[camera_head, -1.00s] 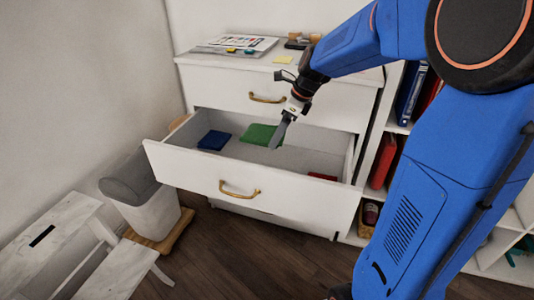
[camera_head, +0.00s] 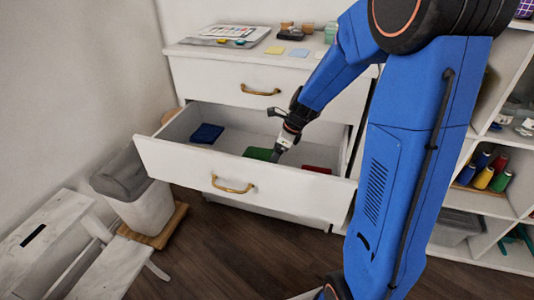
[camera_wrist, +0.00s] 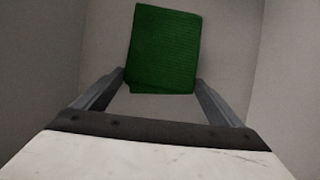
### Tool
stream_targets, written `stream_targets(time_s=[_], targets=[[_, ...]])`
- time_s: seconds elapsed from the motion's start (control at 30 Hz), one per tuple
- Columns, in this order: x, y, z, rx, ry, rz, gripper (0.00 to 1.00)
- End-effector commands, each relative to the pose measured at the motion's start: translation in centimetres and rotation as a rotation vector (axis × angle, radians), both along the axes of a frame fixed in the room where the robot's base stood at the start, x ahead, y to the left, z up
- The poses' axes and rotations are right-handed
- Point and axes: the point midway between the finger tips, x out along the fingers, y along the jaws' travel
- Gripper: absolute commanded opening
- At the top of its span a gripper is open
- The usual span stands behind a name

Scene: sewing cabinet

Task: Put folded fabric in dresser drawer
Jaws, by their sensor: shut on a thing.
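The dresser drawer (camera_head: 190,162) is pulled open, with a brass handle on its white front. My gripper (camera_head: 277,156) reaches down into it and is shut on the green folded fabric (camera_head: 257,153). In the wrist view the green fabric (camera_wrist: 165,45) extends out from between my two fingers (camera_wrist: 160,82). The drawer front hides its lower part in the head view, and I cannot tell whether it touches the drawer floor. A blue folded fabric (camera_head: 206,133) lies at the drawer's left and a red one (camera_head: 316,169) at its right.
The dresser top (camera_head: 195,49) holds a printed sheet (camera_head: 225,36), sticky notes and small blocks. A grey-white bin (camera_head: 140,195) and a white stool (camera_head: 60,235) stand at left. An open shelf (camera_head: 475,200) with thread spools (camera_head: 484,178) stands at right.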

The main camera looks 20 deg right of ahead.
Motion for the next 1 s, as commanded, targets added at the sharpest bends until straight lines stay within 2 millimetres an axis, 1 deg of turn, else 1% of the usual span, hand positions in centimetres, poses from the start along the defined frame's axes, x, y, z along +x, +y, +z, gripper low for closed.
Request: stream_targets(time_s=[0.17,0.37,0.4,0.47,0.83,0.87,0.9,1.0], targets=[[1.1,0.5,0.0,0.0,-0.002,0.001,0.69],[3.9,1.6,-0.1,-0.001,-0.001,0.003,0.69],[3.8,1.5,-0.6,0.0,0.001,0.0,0.69],[3.7,1.5,-1.2,0.0,0.002,-0.001,0.69],[3.7,1.5,-1.5,0.0,0.0,0.0,0.69],[3.7,1.5,-1.4,-0.001,-0.001,0.0,0.94],[3.7,1.5,-1.4,0.0,-0.001,0.0,1.0],[3.7,1.5,-1.4,0.0,-0.001,0.0,1.0]])
